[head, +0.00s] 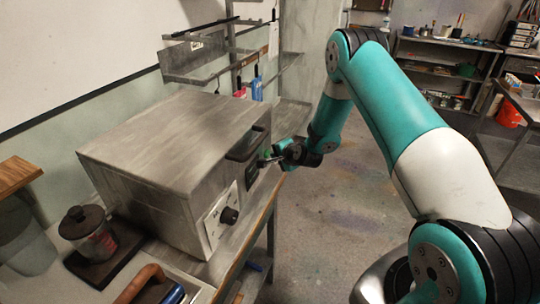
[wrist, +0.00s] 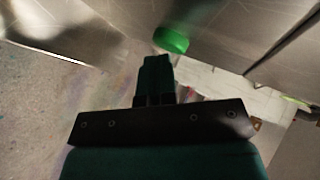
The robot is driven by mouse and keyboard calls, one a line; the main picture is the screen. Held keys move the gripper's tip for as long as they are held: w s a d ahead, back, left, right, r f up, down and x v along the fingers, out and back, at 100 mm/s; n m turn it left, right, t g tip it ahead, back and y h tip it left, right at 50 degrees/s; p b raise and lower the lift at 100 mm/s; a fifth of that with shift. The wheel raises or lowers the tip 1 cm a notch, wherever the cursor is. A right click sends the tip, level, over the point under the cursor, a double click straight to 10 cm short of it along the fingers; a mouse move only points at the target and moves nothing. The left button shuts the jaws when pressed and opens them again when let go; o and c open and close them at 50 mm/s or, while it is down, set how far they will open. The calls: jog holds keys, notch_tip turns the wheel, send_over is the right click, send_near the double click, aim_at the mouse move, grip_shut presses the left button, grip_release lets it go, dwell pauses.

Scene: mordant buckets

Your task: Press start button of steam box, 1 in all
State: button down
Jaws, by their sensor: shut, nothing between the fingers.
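The steam box (head: 165,140) is a large grey metal box on the bench in the head view. Its front face has a dark handle (head: 246,144), a small dark window (head: 251,173) and a white panel with a black knob (head: 230,215). My gripper (head: 264,160) is close to the front face, by the handle and window. In the wrist view a round green button (wrist: 172,40) stands out from a metal face. The shut, empty fingers of my gripper (wrist: 156,62) point just below and left of it. I cannot tell whether they touch it. The button is not discernible in the head view.
A jar with a dark lid (head: 88,232) stands on a dark board left of the box. Wall racks (head: 225,65) with blue and pink items are behind. Shelves (head: 440,70) and an orange bucket (head: 510,114) stand far right. The floor right of the bench is open.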

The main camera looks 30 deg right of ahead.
jog(key=shift+s+d, duration=0.55)
jog(key=shift+s, duration=0.15)
jog(key=s+d+b, duration=0.1)
jog(key=s, duration=0.1)
jog(key=s+d+b, duration=0.1)
jog(key=s+d, duration=0.1)
dwell(0.5)
jog(key=shift+r, duration=0.1)
dwell(0.5)
